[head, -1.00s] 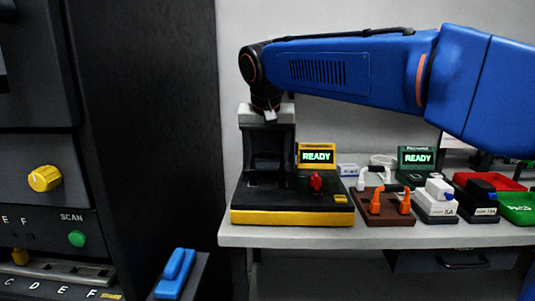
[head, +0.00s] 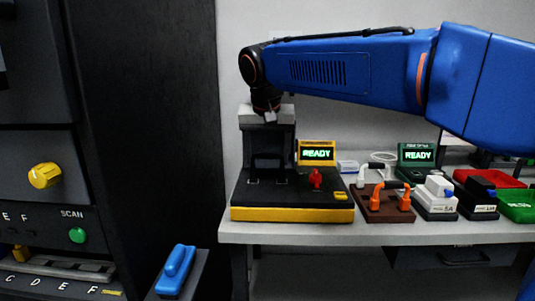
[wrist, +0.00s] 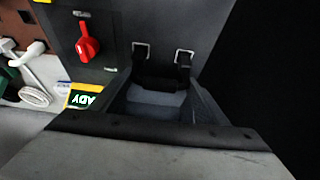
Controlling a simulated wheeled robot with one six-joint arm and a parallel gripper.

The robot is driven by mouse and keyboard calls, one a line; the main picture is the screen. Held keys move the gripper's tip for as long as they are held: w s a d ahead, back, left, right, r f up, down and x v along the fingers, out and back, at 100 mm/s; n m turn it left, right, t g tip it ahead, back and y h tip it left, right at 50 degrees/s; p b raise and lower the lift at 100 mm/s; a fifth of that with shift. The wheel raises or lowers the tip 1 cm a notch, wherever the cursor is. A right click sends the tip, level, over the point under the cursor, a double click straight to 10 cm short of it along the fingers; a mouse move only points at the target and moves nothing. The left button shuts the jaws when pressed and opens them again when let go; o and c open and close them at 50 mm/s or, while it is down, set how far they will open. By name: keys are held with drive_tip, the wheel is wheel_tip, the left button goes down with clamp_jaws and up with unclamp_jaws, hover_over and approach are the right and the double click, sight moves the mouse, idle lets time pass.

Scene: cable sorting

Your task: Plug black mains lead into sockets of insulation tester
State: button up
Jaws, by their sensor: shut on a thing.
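The insulation tester (head: 290,214) is a black unit with a yellow base, a red knob and a lit READY display (head: 317,154). It stands at the bench's left end. Its two square metal-rimmed sockets (wrist: 163,53) show in the wrist view. My gripper (head: 267,150) points down over the tester's left part, shut on the black mains lead (head: 266,163). The lead's dark middle (wrist: 160,84) lies between my fingers in the wrist view, with its ends at the two sockets. I cannot tell how deep the ends sit, dark on dark.
To the right stand a brown block (head: 385,213) with an orange-ended lead, a white lead (head: 372,170), a green tester (head: 418,176), a white 5A block (head: 436,200), a black block (head: 477,203) and red and green trays. A dark cabinet (head: 150,120) rises to the left.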

drive_tip(key=shift+f, duration=0.2)
idle(0.6)
drive_tip(key=o, duration=1.5)
drive_tip(key=shift+c, duration=0.2)
drive_tip(key=shift+r, duration=0.15)
drive_tip(key=shift+r, duration=3.9)
